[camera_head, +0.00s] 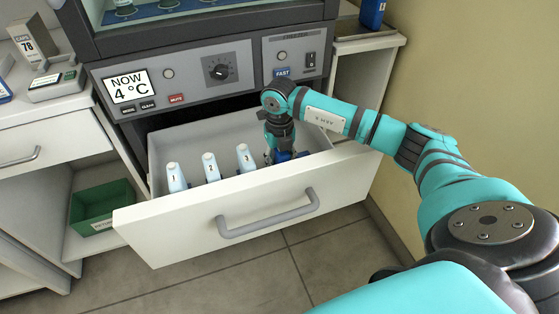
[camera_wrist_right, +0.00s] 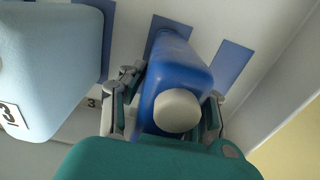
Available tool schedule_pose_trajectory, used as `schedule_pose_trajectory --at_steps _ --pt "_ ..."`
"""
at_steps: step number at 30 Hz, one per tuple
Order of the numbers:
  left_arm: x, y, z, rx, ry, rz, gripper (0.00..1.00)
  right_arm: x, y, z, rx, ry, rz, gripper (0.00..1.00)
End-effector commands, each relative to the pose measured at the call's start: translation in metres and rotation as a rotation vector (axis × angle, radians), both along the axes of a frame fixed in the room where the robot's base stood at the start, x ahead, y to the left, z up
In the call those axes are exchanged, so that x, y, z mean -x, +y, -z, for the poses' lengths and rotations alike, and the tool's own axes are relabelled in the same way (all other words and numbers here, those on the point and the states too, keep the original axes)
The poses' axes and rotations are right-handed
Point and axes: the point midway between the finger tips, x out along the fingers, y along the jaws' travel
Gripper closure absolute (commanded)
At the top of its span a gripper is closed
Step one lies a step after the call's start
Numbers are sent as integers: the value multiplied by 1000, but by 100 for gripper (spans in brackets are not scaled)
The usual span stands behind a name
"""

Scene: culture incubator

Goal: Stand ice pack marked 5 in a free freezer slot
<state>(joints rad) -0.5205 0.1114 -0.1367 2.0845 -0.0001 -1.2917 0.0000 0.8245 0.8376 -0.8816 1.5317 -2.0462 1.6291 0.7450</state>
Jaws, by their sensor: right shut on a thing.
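A dark blue ice pack with a white cap (camera_wrist_right: 180,75) stands between the fingers of my right gripper (camera_wrist_right: 165,98), which is shut on it. Its number is not visible. In the head view, my right gripper (camera_head: 281,150) reaches down into the right part of the open freezer drawer (camera_head: 190,225), and only a bit of blue shows there. The pack's lower end is at a blue floor mark; I cannot tell whether it touches the floor. Another blue floor mark (camera_wrist_right: 232,62) to its right is bare. My left gripper is not in view.
Several pale blue packs (camera_head: 210,167) stand in a row left of my gripper; the nearest (camera_wrist_right: 50,60) is marked 3. The drawer's side wall (camera_wrist_right: 285,90) is on the right. A green bin (camera_head: 100,207) sits on a low shelf at left.

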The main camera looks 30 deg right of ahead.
Motion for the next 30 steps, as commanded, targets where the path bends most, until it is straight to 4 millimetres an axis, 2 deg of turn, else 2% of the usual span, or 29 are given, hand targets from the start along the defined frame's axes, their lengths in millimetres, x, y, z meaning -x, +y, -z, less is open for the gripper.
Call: schedule_pose_trajectory --at_steps 8,9,14,24,26,30 --pt "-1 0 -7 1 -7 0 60 0 0 3 0 -1 0 100" --pt "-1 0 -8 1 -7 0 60 0 0 4 0 0 0 67" --pt "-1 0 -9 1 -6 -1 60 0 0 4 0 1 0 46" --pt "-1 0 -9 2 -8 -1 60 0 0 1 0 0 0 46" --pt "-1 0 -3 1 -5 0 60 0 0 -2 0 0 0 46" --pt "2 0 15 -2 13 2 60 -1 -1 -30 0 -4 1 46"
